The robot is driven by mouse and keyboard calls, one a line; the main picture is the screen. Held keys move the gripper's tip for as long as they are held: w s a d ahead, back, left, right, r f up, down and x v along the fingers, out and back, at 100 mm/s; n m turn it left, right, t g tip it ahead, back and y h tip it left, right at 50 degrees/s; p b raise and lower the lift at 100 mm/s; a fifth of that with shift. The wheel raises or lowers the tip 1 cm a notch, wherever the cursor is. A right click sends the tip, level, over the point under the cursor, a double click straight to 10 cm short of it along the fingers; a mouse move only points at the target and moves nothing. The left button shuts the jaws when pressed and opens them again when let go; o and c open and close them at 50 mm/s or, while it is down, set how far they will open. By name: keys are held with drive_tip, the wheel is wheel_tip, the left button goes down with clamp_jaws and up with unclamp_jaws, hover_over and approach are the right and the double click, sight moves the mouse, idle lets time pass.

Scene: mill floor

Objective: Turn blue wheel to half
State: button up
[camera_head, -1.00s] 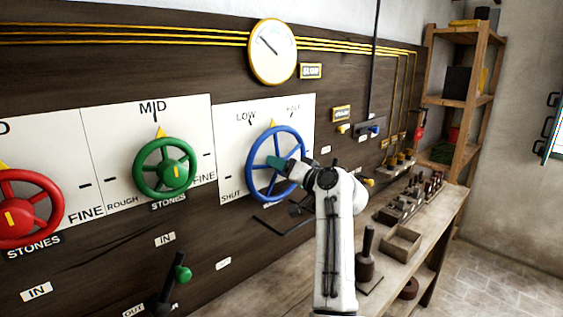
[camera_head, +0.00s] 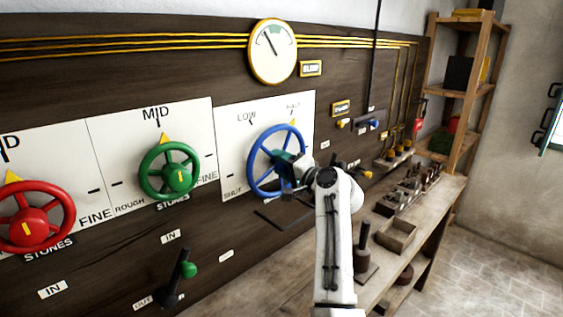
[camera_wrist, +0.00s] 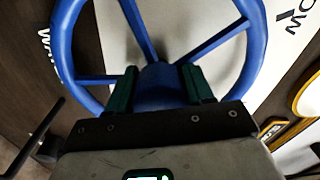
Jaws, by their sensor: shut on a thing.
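The blue wheel (camera_head: 249,166) is on the white dial plate (camera_head: 232,130) marked SHUT, LOW and HALF. Its yellow pointer (camera_head: 292,122) is at the top right, just under the HALF mark (camera_head: 293,107). My gripper (camera_head: 291,167) is at the wheel's middle, its green fingers on either side of the blue hub. In the wrist view the fingers (camera_wrist: 160,88) hold the hub, with the rim and spokes (camera_wrist: 206,43) around them. My gripper hides part of the wheel's right side in the head view.
A green wheel (camera_head: 168,172) and a red wheel (camera_head: 28,226) are to the left. A round gauge (camera_head: 272,52) hangs above. A green-knobbed lever (camera_head: 187,270) is below. A wooden bench (camera_head: 431,210) with blocks and a shelf (camera_head: 464,90) are at right.

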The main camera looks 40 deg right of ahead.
drive_tip(key=shift+f, duration=0.2)
drive_tip(key=o, duration=1)
drive_tip(key=shift+r, duration=0.15)
drive_tip(key=s+b, duration=0.2)
drive_tip(key=s, duration=0.8)
drive_tip(key=shift+s+d, duration=0.15)
drive_tip(key=shift+s, duration=0.25)
